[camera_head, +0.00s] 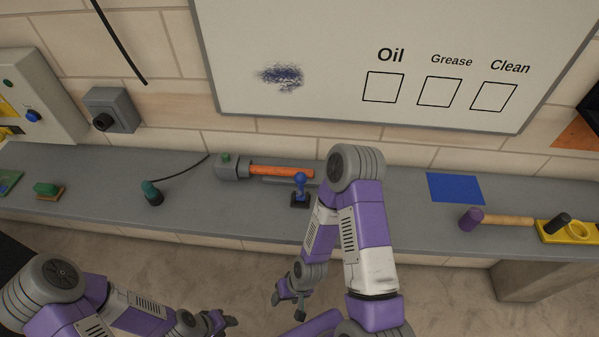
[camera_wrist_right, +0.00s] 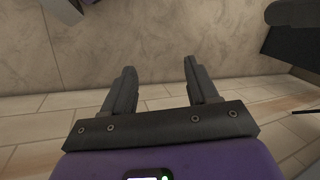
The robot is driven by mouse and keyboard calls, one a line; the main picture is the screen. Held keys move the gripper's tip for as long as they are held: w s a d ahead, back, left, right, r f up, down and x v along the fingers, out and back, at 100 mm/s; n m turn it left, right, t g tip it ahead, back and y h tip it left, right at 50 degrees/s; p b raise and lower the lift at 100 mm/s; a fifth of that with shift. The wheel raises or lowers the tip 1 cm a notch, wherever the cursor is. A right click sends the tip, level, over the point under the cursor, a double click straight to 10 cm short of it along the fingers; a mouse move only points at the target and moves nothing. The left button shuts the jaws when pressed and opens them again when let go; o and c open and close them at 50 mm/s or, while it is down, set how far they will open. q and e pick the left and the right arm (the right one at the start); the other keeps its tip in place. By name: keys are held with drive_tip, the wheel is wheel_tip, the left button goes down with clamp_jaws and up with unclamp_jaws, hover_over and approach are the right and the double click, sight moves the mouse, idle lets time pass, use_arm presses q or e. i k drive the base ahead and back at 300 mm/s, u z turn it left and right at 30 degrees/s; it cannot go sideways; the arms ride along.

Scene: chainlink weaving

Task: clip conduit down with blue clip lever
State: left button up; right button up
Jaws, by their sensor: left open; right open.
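The orange conduit (camera_head: 282,172) lies along the back of the grey bench, its left end at a grey box with a green knob (camera_head: 227,160). The blue clip lever (camera_head: 300,184) stands upright on a small black base just in front of the conduit's right part. My right gripper (camera_head: 288,302) is open and empty, hanging below the bench's front edge; its spread fingers show in the right wrist view (camera_wrist_right: 160,72) with nothing between them. My left gripper (camera_head: 224,321) is low at the bottom of the head view, in front of the bench, open and away from the conduit.
A green-topped plug (camera_head: 152,193) with a black cable and a green block (camera_head: 46,189) lie left on the bench (camera_head: 105,195). A blue sheet (camera_head: 454,188), a purple-headed mallet (camera_head: 472,219) and a yellow holder (camera_head: 567,234) are right. My right arm's elbow rises beside the blue lever.

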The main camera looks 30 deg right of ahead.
sight(301, 178)
drive_tip(key=z, duration=1.4)
drive_tip(key=k, duration=0.6)
drive_tip(key=u, duration=1.4)
